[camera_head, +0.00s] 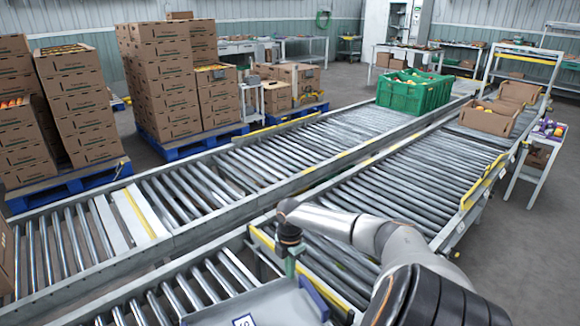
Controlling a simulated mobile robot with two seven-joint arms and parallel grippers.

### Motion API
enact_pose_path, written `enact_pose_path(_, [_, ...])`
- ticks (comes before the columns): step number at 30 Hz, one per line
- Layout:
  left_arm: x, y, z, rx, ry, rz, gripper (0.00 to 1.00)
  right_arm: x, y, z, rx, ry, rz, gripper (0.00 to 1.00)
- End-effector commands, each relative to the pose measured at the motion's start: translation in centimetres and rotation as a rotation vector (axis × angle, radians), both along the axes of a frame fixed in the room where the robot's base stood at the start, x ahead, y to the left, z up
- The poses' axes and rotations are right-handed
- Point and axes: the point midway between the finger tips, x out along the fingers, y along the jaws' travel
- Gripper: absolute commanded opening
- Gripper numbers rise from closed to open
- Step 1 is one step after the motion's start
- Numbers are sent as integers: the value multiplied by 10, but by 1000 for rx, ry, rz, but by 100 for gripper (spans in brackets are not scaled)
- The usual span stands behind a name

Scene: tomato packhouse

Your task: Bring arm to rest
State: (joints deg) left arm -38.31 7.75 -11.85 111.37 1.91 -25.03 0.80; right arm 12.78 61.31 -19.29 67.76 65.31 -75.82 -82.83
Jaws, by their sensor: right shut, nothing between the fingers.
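My right arm (400,250) comes in from the bottom right and reaches left over the near roller conveyor. Its wrist bends down at the left end. My right gripper (290,268) points down, shut and empty, close to the back edge of a grey tray (265,300) at the bottom of the view. I cannot tell whether the fingertips touch the tray's rim. My left arm and gripper are not in view.
Roller conveyors (400,185) with yellow-edged rails run away to the upper right. A green crate (413,92) and an open carton (489,118) stand on them. Stacked cartons (160,80) on blue pallets stand at the left. Grey floor is free at the right.

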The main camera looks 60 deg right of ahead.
Motion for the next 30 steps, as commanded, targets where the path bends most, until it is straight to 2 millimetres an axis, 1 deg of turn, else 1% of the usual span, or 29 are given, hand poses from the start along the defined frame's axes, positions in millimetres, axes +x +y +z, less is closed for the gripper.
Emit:
enact_pose_path(14, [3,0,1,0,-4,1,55,0,0,-1,0,0,0,0])
enact_pose_path(17, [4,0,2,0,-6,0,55,-1,7,-5,3,5,3,0])
enact_pose_path(20, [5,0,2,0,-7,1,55,-5,33,-20,11,23,9,0])
enact_pose_path(23, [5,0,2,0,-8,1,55,-14,78,-42,21,45,9,0])
enact_pose_path(24, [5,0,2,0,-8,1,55,-19,99,-51,25,52,5,0])
enact_pose_path(26, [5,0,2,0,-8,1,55,-28,133,-61,31,53,-10,0])
enact_pose_path(27, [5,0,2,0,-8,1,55,-34,155,-66,36,50,-25,0])
enact_pose_path(29, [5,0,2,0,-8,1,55,-43,185,-72,41,42,-53,0])
enact_pose_path(30, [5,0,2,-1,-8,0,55,-49,205,-73,47,32,-78,0])
